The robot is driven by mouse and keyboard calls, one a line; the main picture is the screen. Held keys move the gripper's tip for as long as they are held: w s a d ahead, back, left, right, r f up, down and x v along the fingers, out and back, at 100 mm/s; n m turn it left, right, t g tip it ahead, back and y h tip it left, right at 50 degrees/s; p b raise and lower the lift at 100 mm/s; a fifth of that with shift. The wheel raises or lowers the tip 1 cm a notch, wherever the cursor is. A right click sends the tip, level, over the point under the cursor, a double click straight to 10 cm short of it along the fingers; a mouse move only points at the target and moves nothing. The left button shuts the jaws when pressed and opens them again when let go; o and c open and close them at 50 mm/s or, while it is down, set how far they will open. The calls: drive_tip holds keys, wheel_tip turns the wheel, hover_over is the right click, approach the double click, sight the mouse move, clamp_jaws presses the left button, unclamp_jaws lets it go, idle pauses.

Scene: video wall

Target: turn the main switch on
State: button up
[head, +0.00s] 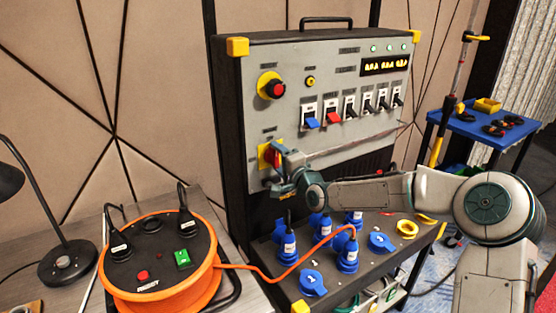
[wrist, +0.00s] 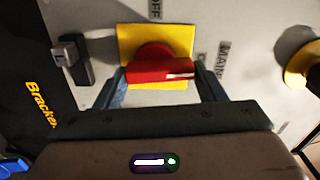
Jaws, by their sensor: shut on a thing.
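The main switch is a red rotary handle (wrist: 158,70) on a yellow square plate (wrist: 182,38). In the wrist view the handle lies across the picture between my two fingers, its white mark toward the right finger. Labels reading MAIN (wrist: 223,62) and what looks like OFF are beside the plate. In the head view the yellow plate (head: 263,157) is at the panel's lower left, partly hidden by my gripper (head: 283,162). My gripper (wrist: 160,88) is shut on the red handle.
Above are a red button (head: 277,90) on a yellow base and a row of breaker switches (head: 350,108). Blue plugs (head: 347,252) stand on the ledge below. An orange cable reel (head: 160,262) is at the left, and a blue cart (head: 485,125) at the right.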

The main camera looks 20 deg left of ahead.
drive_tip(key=shift+m, duration=0.7)
drive_tip(key=o, duration=1)
drive_tip(key=v, duration=1.3)
drive_tip(key=shift+s+d, duration=0.2)
drive_tip(key=shift+d, duration=0.1)
